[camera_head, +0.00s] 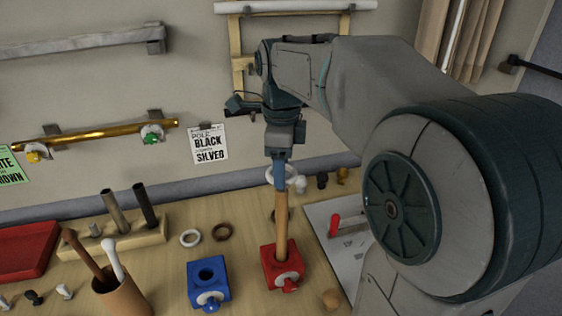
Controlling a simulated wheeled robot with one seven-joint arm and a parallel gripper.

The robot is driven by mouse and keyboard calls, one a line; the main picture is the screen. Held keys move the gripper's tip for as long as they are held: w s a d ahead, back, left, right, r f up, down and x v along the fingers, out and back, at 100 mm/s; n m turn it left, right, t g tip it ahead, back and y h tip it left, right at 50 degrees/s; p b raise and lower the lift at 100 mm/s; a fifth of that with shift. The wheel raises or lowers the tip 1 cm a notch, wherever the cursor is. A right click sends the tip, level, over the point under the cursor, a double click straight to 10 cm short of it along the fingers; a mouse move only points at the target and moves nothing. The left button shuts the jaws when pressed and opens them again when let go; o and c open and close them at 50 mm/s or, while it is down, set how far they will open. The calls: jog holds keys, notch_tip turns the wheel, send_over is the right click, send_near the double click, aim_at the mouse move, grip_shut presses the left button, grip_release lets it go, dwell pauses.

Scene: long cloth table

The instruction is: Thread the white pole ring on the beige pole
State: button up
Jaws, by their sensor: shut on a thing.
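The beige pole (281,228) stands upright in a red block holder (268,268) with a red knob at its front. My gripper (280,181) points down over the pole's top end. It is shut on a white ring (299,182), which shows on both sides of the fingers at the height of the pole's top. The fingers hide part of the ring and the pole's tip, so I cannot tell whether the pole passes through it. Another white ring (190,238) lies flat on the table, left of the pole.
A brown ring (221,232) lies by the loose white ring. A blue holder (208,285) stands left of the red one. A wooden rack (118,240) with dark poles, a cup (122,296) and a red tray (27,250) are further left. A white board (345,250) lies right.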

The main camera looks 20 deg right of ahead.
jog(key=shift+f+b, duration=1.75)
jog(key=shift+f, duration=1)
jog(key=o, duration=1)
jog(key=shift+o, duration=0.2)
notch_tip(320, 180, up, 14)
jog(key=shift+f, duration=0.1)
jog(key=s+f+n+t, duration=0.1)
jog(key=s+f+n, duration=0.6)
jog(key=f+n, duration=0.3)
jog(key=s+f+n+t, duration=0.2)
jog(key=s+f+n, duration=0.5)
jog(key=f+n, duration=0.4)
jog(key=shift+s+f+n, duration=0.2)
jog(key=shift+s+n, duration=0.05)
jog(key=shift+n, duration=0.55)
